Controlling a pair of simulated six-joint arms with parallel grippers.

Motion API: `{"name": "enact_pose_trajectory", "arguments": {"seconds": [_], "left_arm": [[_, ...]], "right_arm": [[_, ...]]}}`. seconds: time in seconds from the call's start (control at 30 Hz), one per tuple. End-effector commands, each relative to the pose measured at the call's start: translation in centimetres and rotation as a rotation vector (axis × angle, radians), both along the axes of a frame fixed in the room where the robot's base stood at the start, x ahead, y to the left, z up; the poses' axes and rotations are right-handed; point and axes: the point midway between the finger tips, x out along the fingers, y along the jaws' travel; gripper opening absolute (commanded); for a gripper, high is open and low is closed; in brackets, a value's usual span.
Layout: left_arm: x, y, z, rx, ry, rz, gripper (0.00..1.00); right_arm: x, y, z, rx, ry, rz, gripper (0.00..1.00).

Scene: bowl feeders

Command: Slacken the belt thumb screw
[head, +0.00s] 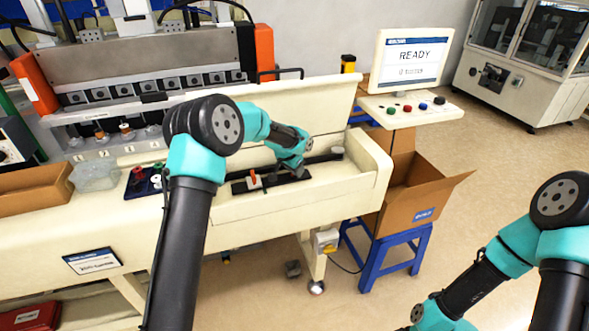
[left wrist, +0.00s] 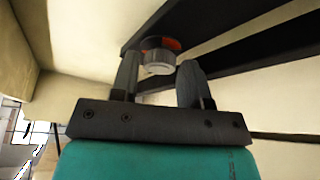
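In the left wrist view, a small silver round knob (left wrist: 159,62), apparently the thumb screw, sits against a black bar (left wrist: 205,22) with an orange-red part behind it. My left gripper (left wrist: 158,68) is open, with one finger on each side of the knob and a visible gap on both sides. In the head view my left gripper (head: 299,172) is down in the machine's trough by the black belt strip (head: 318,160); the knob cannot be made out there. My right arm is at the lower right, its gripper outside the frame.
An orange-red lever (head: 255,179) stands on a black plate beside the gripper. A cream trough wall (head: 300,202) runs in front. A monitor (head: 413,60) reading READY and an open cardboard box (head: 415,200) on a blue stool (head: 385,250) stand right.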

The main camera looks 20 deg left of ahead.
Motion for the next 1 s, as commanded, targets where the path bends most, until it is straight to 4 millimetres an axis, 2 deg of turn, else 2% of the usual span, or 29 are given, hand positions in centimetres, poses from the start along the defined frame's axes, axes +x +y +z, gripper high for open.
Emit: {"name": "enact_pose_trajectory", "arguments": {"seconds": [0.27, 0.47, 0.67, 1.0], "left_arm": [[0.0, 0.0, 0.0, 0.0, 0.0, 0.0, 0.44], [-0.4, 0.2, 1.2, -0.001, -0.002, 0.0, 0.44], [-1.4, 0.8, 4.1, -0.001, -0.003, 0.0, 0.44], [-3.7, 2.0, 10.1, 0.0, -0.002, 0.0, 0.44]], "right_arm": [[0.0, 0.0, 0.0, 0.0, 0.0, 0.0, 0.87], [0.0, 0.0, 0.0, 0.0, 0.0, 0.0, 0.87], [0.0, 0.0, 0.0, 0.0, 0.0, 0.0, 0.87], [0.0, 0.0, 0.0, 0.0, 0.0, 0.0, 0.87]]}}
